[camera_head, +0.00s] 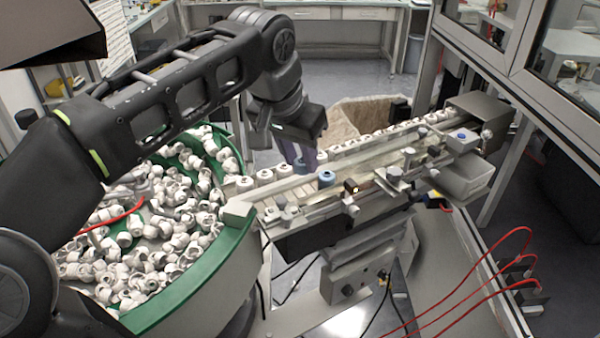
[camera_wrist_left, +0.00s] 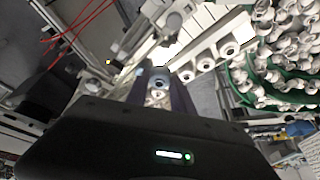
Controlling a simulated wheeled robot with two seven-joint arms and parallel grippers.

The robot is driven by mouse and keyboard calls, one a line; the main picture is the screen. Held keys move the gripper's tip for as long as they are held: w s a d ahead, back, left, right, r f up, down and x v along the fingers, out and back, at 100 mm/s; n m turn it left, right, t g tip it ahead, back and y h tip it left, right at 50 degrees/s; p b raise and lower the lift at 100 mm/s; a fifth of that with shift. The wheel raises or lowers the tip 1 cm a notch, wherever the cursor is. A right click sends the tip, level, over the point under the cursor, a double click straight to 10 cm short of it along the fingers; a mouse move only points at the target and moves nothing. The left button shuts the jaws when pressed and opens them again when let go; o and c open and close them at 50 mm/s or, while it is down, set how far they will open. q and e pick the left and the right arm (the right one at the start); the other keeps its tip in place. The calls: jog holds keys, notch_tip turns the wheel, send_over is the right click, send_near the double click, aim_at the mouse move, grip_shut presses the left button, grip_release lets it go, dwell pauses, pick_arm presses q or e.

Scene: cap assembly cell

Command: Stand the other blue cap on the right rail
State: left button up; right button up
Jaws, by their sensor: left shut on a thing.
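My left gripper (camera_head: 306,156) reaches down over the feeder and is shut on a blue cap (camera_head: 299,166), partly hidden by the fingers. In the left wrist view this blue cap (camera_wrist_left: 158,82) shows between the two fingers. It is in line with the row of white caps (camera_head: 245,183); I cannot tell whether it touches the track. A second blue cap (camera_head: 327,179) stands upright to the right of the gripper, on the right rail (camera_head: 292,194). My right gripper is not in view.
A green-rimmed bowl (camera_head: 236,243) full of loose white caps (camera_head: 150,225) stands at left. Clamps and fittings (camera_head: 394,173) line the feeder's right side. A metal housing (camera_head: 480,115) covers its far end. Red hoses (camera_head: 500,255) and a glazed frame stand at right.

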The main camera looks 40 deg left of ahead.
aim_at(298, 170)
pick_arm(q)
notch_tip(298, 170, down, 4)
jog(key=shift+r, duration=0.1)
jog(key=shift+f+b, duration=0.3)
jog(key=shift+f, duration=0.05)
jog(key=o, duration=0.8)
jog(key=shift+r, duration=0.1)
jog(key=shift+o, duration=0.2)
